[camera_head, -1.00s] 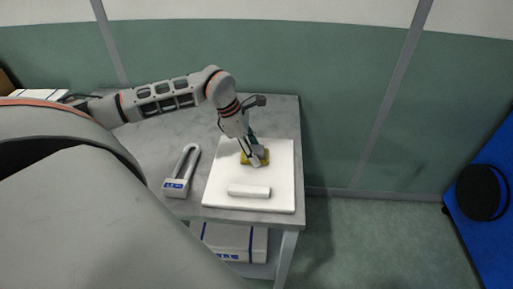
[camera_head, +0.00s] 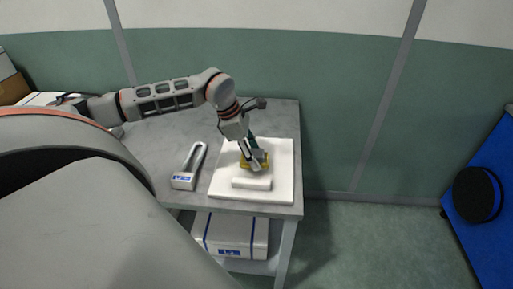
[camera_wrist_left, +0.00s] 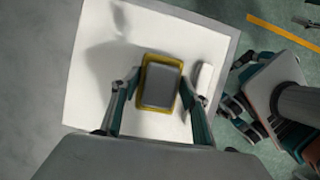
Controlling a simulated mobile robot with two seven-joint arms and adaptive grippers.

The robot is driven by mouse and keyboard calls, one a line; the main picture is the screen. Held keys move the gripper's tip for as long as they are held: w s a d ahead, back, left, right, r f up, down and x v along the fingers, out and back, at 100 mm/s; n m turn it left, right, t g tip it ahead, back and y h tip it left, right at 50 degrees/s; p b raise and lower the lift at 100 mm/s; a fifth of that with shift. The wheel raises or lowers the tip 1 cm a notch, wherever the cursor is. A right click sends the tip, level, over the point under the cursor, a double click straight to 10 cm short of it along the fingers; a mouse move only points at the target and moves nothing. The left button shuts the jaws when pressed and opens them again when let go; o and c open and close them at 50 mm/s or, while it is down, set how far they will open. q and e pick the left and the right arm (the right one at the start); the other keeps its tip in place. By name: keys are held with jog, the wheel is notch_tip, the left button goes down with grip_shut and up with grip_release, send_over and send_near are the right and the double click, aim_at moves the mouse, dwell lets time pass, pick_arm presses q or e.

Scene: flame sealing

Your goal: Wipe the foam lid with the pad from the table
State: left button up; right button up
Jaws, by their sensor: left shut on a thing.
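The foam lid (camera_head: 282,190) is a white square slab lying flat on the grey table, with a white raised bar (camera_head: 252,183) near its front edge. The pad (camera_head: 245,164) is yellow with a grey top. My left gripper (camera_head: 255,158) is shut on the pad over the lid, just behind the bar. In the left wrist view the pad (camera_wrist_left: 160,82) sits between the two fingers, with the lid (camera_wrist_left: 90,95) around it. I cannot tell whether the pad touches the lid. What looks like my right gripper (camera_wrist_left: 240,108) shows beyond the lid's edge; its jaws are unclear.
A white and grey U-shaped tool (camera_head: 186,178) with a blue label lies left of the lid on the table (camera_head: 150,145). A white box (camera_head: 230,232) with blue bands sits on the shelf below.

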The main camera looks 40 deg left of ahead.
pick_arm(q)
jog(key=shift+a+r+p, duration=0.1)
jog(key=shift+r+p, duration=0.3)
jog(key=shift+r, duration=0.4)
jog(key=shift+r+p, duration=1.05)
jog(key=shift+r, duration=0.85)
pick_arm(e)
jog(key=r, duration=0.1)
jog(key=d+r, duration=0.1)
jog(key=r, duration=0.2)
jog(key=shift+w+d+r, duration=0.1)
jog(key=shift+w+d, duration=0.1)
jog(key=shift+d, duration=0.05)
